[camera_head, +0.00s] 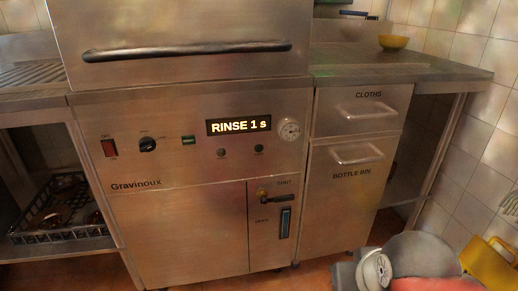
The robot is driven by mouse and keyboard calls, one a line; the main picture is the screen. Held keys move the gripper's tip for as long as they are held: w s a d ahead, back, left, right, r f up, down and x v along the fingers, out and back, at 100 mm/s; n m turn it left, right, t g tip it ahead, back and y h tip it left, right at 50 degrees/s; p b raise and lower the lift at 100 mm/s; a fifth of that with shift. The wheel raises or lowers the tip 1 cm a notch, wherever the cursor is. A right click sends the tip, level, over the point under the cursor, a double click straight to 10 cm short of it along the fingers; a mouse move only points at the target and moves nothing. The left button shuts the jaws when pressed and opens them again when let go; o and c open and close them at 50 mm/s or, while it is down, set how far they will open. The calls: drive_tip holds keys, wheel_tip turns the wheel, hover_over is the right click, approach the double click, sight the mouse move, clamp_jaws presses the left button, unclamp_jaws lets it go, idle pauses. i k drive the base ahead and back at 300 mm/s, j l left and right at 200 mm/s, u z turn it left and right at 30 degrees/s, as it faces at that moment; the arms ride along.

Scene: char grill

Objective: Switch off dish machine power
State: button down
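The dish machine (185,220) is a steel cabinet with a closed hood (185,35) and a dark bar handle across it. On the left of its front panel is a red rocker power switch (110,148) with small labels above and below it. Which way the rocker is pressed is too small to tell. The lit display (238,126) reads "RINSE 1 s". A black knob (147,144), a green button or lamp (188,140) and a round gauge (290,130) share the panel. My gripper is not in view.
A cloths drawer (365,108) and bottle bin front (345,170) stand right of the machine. A yellow bowl (393,42) sits on the right counter. A dark rack (60,215) is on the lower left shelf. A yellow object (488,264) shows at lower right.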

sight(108, 147)
drive_tip(key=k+j+u, duration=0.45)
drive_tip(key=k+j, duration=0.2)
drive_tip(key=j, duration=0.15)
